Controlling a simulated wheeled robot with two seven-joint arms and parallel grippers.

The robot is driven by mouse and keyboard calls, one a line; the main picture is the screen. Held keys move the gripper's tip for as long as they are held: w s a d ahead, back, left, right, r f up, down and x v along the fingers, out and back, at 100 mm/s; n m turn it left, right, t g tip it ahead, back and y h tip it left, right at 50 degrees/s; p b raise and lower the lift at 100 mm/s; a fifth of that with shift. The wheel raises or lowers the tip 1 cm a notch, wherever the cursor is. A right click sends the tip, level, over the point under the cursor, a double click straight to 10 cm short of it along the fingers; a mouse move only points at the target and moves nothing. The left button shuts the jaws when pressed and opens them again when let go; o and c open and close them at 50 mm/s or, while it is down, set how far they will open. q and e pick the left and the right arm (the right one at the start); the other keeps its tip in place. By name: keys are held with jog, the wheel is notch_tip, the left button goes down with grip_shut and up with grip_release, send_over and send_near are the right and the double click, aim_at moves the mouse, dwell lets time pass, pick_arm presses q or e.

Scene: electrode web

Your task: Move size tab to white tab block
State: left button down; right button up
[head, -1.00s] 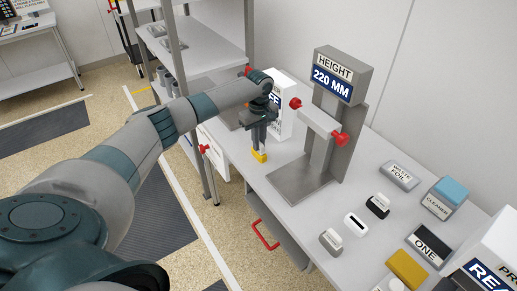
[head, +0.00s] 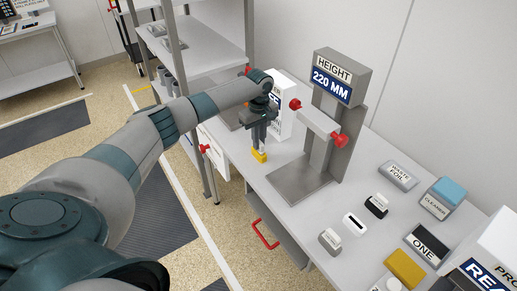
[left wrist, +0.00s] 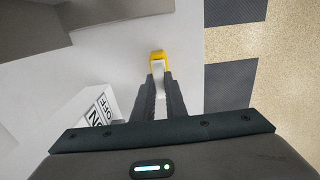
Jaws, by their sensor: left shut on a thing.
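My left gripper (head: 261,146) is shut on the size tab (head: 260,156), a small piece with a yellow end and a pale stem. The yellow end points down, close to the bench top; I cannot tell whether it touches. In the left wrist view the tab (left wrist: 157,58) shows its yellow end beyond the fingertips (left wrist: 158,78), with a pale part between the fingers. A white block with a dark slot (head: 355,223) lies on the bench to the right, likely the white tab block. A black-and-white block (head: 377,205) and a grey one (head: 330,241) flank it. My right gripper is out of view.
The grey height stand (head: 325,145), marked 220 MM with red knobs, rises between my left gripper and the blocks. A white labelled box (head: 283,122) stands behind the gripper. Waste foil (head: 398,177), cleaner (head: 440,200) and ONE (head: 428,245) blocks sit at the right.

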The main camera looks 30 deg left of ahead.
pick_arm(q)
jog(key=shift+r+p, duration=0.2)
jog(key=shift+p, duration=0.15)
dwell(0.6)
jog(key=shift+r+p, duration=1.85)
jog(key=shift+p, duration=0.6)
